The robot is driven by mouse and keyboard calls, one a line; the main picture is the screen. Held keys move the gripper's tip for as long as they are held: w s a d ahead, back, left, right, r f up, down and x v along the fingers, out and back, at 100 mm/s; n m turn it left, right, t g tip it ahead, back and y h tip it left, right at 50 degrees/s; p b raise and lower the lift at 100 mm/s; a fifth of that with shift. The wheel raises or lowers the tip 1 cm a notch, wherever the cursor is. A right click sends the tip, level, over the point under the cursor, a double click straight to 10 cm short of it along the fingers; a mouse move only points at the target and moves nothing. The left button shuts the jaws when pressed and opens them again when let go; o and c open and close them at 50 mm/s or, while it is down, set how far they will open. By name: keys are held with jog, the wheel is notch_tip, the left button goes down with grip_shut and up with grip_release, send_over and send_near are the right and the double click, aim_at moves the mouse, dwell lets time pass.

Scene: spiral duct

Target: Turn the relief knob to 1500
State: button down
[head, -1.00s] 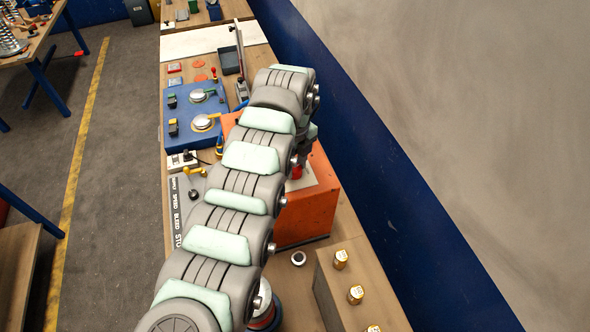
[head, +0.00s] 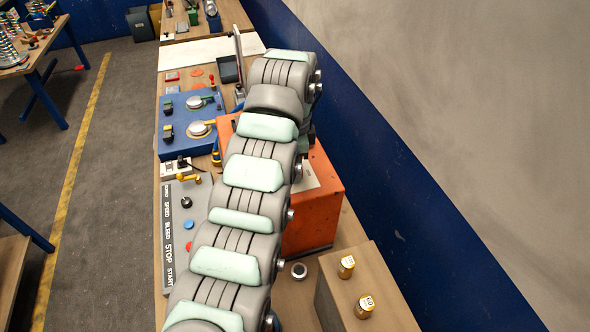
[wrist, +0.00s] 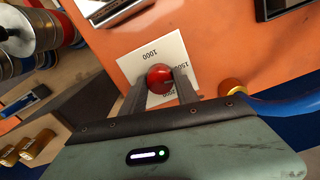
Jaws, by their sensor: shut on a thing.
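The red relief knob (wrist: 160,78) sits on a white dial plate (wrist: 148,50) fixed to an orange housing. My gripper (wrist: 161,82) is shut on the knob, one finger on each side. A mark on the knob seems to lie toward the 1500 side, but it is too small to read exactly. In the head view the orange housing (head: 318,210) stands on the bench, and my arm hides the knob and gripper.
A blue hose (wrist: 285,108) leaves a brass fitting (wrist: 233,87) right of the knob. The bench also holds a grey control panel (head: 187,232), a blue board (head: 190,122) and a wooden block (head: 375,275) with brass pieces. The blue-banded wall runs close on the right.

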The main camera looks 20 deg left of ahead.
jog(key=shift+n, duration=1.3)
jog(key=c, duration=0.9)
grip_release()
notch_tip(320, 180, up, 11)
jog(key=shift+f, duration=0.1)
